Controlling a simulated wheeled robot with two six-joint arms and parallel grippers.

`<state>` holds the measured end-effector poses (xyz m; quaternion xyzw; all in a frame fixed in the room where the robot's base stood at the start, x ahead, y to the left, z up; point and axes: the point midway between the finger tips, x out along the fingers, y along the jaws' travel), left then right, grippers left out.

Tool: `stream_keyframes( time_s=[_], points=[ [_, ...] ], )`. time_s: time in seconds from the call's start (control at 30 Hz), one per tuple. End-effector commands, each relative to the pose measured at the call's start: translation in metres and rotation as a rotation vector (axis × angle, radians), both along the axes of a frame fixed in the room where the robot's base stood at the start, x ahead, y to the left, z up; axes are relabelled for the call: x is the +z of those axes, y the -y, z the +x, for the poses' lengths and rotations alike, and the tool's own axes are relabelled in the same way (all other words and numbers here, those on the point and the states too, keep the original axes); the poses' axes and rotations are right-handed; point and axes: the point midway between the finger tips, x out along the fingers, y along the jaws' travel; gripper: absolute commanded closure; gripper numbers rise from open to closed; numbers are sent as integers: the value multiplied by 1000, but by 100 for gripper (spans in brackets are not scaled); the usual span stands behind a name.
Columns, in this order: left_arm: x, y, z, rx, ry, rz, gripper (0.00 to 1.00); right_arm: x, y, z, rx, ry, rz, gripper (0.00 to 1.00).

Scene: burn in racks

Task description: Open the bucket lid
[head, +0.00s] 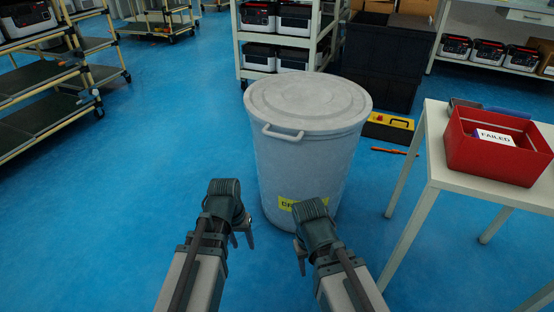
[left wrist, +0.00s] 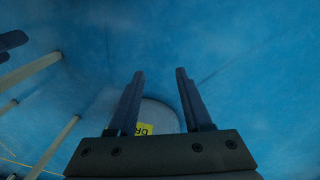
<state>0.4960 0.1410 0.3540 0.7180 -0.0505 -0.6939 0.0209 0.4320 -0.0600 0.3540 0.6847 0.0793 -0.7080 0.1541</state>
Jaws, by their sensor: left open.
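The bucket (head: 300,165) is a large grey bin standing upright on the floor ahead of me. Its round grey lid (head: 308,98) lies flat on top, and a handle (head: 283,133) sticks out just below the rim at the front. A yellow label (head: 288,204) is low on its side, partly covered by my right gripper. My left gripper (head: 242,241) is open and empty, in front of the bucket and below the lid. In the left wrist view its fingers (left wrist: 159,100) stand apart, with the bucket (left wrist: 160,112) beyond them. My right gripper (head: 302,263) is in front of the bucket; its jaw opening is unclear.
A white table (head: 434,170) at right holds a red bin (head: 490,158) marked FAILED. A shelf rack (head: 240,40) and dark crates (head: 385,70) stand behind the bucket. A yellow-topped toolbox (head: 388,128) is on the floor. Blue floor (head: 160,130) is clear on the left.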

Motion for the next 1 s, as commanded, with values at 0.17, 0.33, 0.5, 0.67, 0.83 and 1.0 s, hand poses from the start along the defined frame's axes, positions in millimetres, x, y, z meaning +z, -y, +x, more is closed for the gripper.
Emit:
stream_keyframes(
  time_s=[0.17, 0.33, 0.5, 0.67, 0.83, 1.0],
  points=[
    [-48, 10, 33, 11, -15, -184, 50, -56, 0, 0, 0, 1, 0, 50],
    [-30, 32, 73, -19, -16, -473, 50, -64, 0, 0, 0, 1, -1, 50],
    [19, 42, 121, -81, 32, -801, 50, -64, 0, 0, 0, 1, -1, 50],
    [88, 27, 170, -168, 150, -1147, 50, -63, 0, 0, 0, 1, -1, 50],
    [153, -10, 202, -259, 307, -1427, 50, -63, 0, 0, 0, 1, -1, 50],
    [190, -40, 214, -316, 418, -1578, 50, -64, 0, 0, 0, 1, 0, 50]
  ],
)
